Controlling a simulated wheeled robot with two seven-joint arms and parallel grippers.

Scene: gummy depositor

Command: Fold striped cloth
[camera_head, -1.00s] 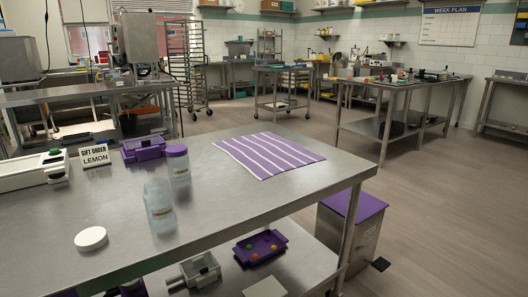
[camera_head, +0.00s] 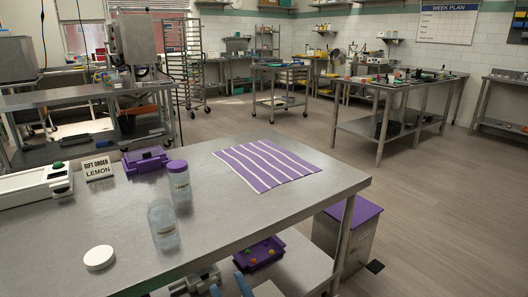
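The purple-and-white striped cloth (camera_head: 266,165) lies flat and spread out on the near steel table, close to its far right edge. My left gripper is out of view.
The near table (camera_head: 250,210) also holds an empty clear jar (camera_head: 163,225), a purple-lidded jar (camera_head: 179,182), a white lid (camera_head: 99,258), a purple device (camera_head: 146,160) and a lemon order sign (camera_head: 98,168). A purple-topped bin (camera_head: 345,235) stands right of the table.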

